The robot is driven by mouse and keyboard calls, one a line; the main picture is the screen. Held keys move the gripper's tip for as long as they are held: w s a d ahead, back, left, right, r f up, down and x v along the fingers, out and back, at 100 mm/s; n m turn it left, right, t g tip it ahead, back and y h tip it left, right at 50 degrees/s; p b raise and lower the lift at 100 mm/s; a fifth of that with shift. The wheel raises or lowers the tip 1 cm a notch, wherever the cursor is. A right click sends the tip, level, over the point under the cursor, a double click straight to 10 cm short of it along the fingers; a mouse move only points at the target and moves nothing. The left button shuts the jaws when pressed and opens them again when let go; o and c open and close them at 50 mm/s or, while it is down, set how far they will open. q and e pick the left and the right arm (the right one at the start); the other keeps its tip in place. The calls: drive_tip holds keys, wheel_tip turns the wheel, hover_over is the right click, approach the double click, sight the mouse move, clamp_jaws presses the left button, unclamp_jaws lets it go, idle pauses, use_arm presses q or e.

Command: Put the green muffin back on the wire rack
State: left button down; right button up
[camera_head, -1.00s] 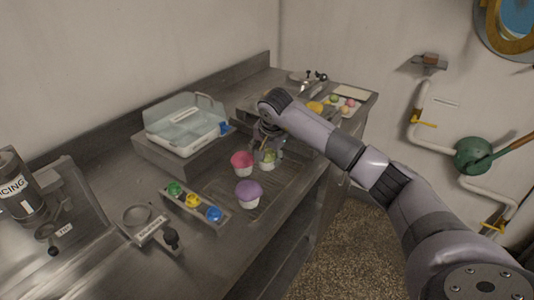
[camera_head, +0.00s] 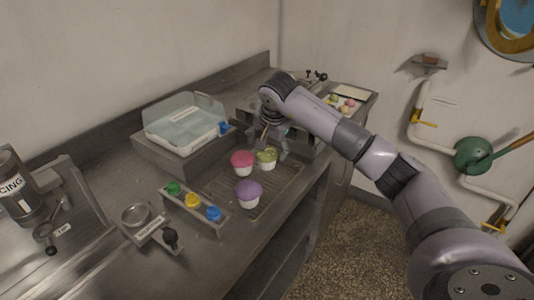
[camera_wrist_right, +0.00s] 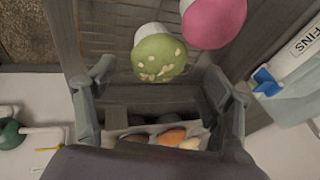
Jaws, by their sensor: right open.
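The green muffin (camera_head: 266,158) has pale bits on its top and a white cup. It stands on the wire rack (camera_head: 222,188), right of the pink muffin (camera_head: 242,162) and behind the purple muffin (camera_head: 249,193). My right gripper (camera_head: 273,134) is above and behind the green muffin, apart from it. In the right wrist view the green muffin (camera_wrist_right: 160,58) is beyond the spread fingers (camera_wrist_right: 160,85), with nothing between them. The pink muffin (camera_wrist_right: 214,20) is close beside it there. My left gripper is in neither view.
A clear-lidded box (camera_head: 186,124) stands on a raised block behind the rack. A holder with green, yellow and blue pieces (camera_head: 194,206) lies left of the rack. A tray with small coloured items (camera_head: 343,103) is at the far right end. The rack's front right part is clear.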

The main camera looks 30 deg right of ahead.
drive_tip(key=v, duration=0.8)
drive_tip(key=shift+b, duration=0.35)
drive_tip(key=shift+f, duration=0.1)
